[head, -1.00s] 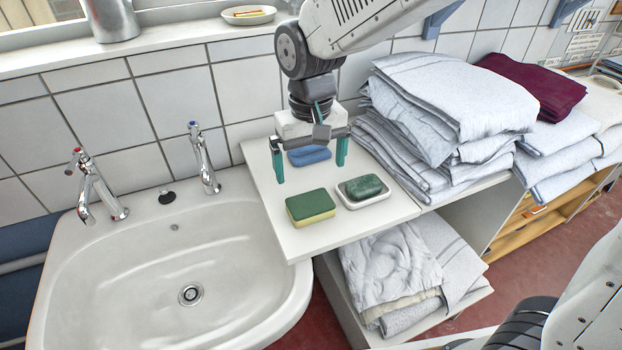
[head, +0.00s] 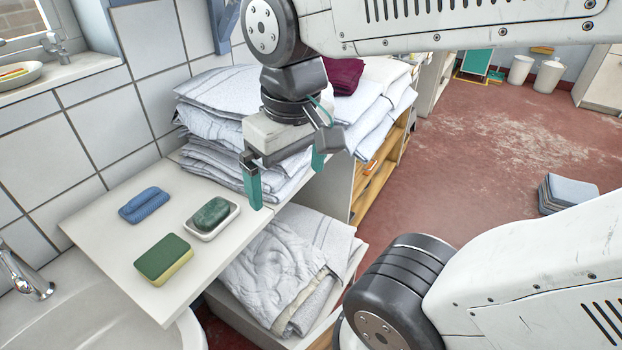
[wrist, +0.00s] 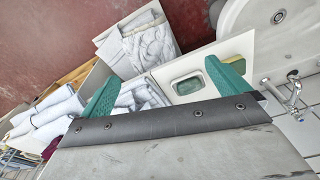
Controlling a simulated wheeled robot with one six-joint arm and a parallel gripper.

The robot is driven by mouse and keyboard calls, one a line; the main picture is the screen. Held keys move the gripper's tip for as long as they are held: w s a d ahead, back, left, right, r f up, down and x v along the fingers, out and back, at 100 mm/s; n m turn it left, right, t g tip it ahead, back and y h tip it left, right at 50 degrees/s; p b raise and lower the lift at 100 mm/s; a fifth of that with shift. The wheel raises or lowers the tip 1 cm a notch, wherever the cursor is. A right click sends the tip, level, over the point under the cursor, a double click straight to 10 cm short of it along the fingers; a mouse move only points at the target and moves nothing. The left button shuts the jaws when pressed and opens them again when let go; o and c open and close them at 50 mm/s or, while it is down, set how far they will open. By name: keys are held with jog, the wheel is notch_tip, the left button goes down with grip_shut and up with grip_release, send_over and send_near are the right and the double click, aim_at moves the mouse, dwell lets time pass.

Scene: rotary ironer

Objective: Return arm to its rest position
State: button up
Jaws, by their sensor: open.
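My gripper (head: 285,174) is open and empty in the head view, its two teal fingers pointing down. It hangs in front of the stacked white towels (head: 215,125), above and to the right of the soap dish. In the wrist view my gripper (wrist: 165,85) shows its teal fingers spread apart with nothing held between them. My arm reaches in from the right side of the head view.
A white shelf (head: 110,265) bears a green and yellow sponge (head: 163,259), a dark green soap (head: 211,213) in a white dish and a blue cloth (head: 145,204). The sink (head: 95,325) is at lower left. Folded linen (head: 275,265) lies below. Open red floor (head: 480,150) is at right.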

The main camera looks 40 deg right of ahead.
jog(key=s, duration=0.1)
jog(key=s+d, duration=0.1)
jog(key=s, duration=0.1)
jog(key=shift+s+d+f, duration=0.15)
jog(key=shift+d+f, duration=0.1)
dwell(1.2)
